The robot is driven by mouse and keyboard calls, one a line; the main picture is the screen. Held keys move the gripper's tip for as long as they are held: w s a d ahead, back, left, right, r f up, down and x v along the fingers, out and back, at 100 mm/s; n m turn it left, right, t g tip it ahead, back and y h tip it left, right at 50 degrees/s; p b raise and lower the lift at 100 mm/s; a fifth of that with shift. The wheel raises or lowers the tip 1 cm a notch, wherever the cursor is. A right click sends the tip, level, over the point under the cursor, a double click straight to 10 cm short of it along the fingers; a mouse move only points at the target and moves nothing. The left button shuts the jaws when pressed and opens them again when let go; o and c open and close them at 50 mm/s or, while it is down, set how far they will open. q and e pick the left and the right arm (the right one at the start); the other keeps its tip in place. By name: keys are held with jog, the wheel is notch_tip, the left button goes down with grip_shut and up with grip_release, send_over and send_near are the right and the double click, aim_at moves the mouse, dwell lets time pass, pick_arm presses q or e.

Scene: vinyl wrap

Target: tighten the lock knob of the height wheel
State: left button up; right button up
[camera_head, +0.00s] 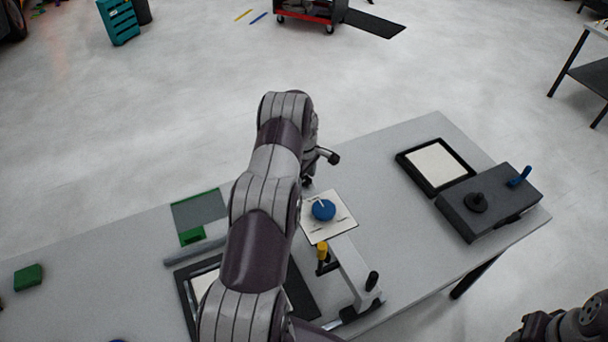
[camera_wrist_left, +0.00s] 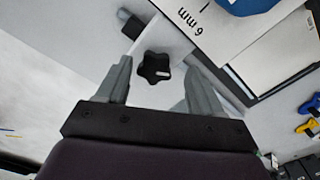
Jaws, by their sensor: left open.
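The blue height wheel (camera_head: 323,209) sits on a white scale card in the head view. Its edge and the card marked "6 mm" (camera_wrist_left: 205,22) show at the top of the left wrist view. The black star-shaped lock knob (camera_wrist_left: 155,68) shows in the left wrist view. In the head view I cannot make it out behind my left arm. My left gripper (camera_wrist_left: 156,75) is open, its two fingers on either side of the knob in the picture. I cannot tell their depth or any touch.
A yellow-topped clamp (camera_head: 322,252) and a black-knobbed grey arm (camera_head: 355,275) stand nearer the table's front edge. A dark box with a blue lever (camera_head: 490,202) and a black frame (camera_head: 435,165) lie to the right. A green block (camera_head: 28,277) lies at left.

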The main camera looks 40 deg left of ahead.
pick_arm(q)
jog(key=shift+s, duration=0.1)
jog(key=c, duration=0.3)
jog(key=shift+w+d+f, duration=0.1)
jog(key=shift+w+f, duration=0.05)
jog(key=shift+w, duration=0.25)
jog(key=c, duration=0.7)
jog(key=shift+c, duration=0.2)
pick_arm(e)
jog(key=shift+w+d+f, duration=0.1)
jog(key=shift+w, duration=0.2)
pick_arm(q)
jog(key=shift+s, duration=0.1)
jog(key=shift+f, duration=0.1)
pick_arm(e)
jog(key=shift+f, duration=0.15)
